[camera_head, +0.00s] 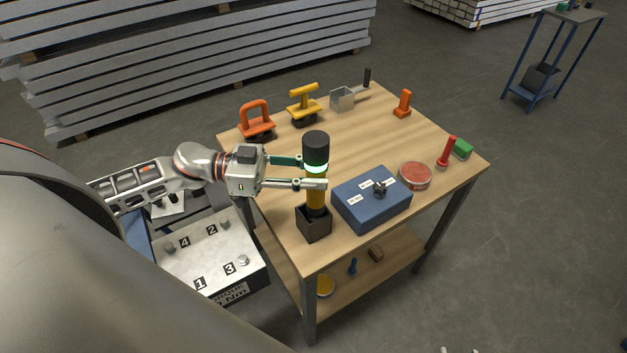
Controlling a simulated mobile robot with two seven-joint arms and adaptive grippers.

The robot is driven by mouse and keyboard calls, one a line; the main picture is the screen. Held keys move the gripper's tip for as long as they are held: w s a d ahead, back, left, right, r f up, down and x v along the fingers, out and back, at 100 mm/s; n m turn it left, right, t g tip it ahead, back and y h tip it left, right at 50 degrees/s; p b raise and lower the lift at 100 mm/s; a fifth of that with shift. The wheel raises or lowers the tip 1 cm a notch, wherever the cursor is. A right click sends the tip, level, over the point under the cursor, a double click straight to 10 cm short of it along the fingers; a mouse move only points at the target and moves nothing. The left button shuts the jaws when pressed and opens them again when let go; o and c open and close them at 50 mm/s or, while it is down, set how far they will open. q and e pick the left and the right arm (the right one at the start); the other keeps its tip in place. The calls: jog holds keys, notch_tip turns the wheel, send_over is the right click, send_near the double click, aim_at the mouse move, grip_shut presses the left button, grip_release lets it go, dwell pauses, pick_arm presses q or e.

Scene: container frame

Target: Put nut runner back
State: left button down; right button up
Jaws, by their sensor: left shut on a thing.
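The nut runner (317,150) is an upright tool with a black top, a glowing green ring and a yellow lower body. It is at the left front part of the wooden table. My left gripper (311,173) reaches in from the left and is shut on it around the middle, just below the green ring. Below it stands a small dark open-topped square holder (314,223). The tool's lower end meets the holder's opening; how deep it sits is hidden. My right gripper is not in view.
On the wooden table (340,140) are a blue box (371,204) with a black knob, a round red dish (415,175), a red upright tool (446,153), and orange (257,125) and yellow (304,108) handled tools at the back. The table's middle is clear. A numbered plate (208,252) lies at left.

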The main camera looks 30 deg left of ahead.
pick_arm(q)
jog(key=shift+f, duration=1)
jog(key=c, duration=1.6)
grip_release()
jog(key=shift+f, duration=0.25)
jog(key=shift+r, duration=0.1)
jog(key=b+v, duration=0.1)
jog(key=v, duration=1.1)
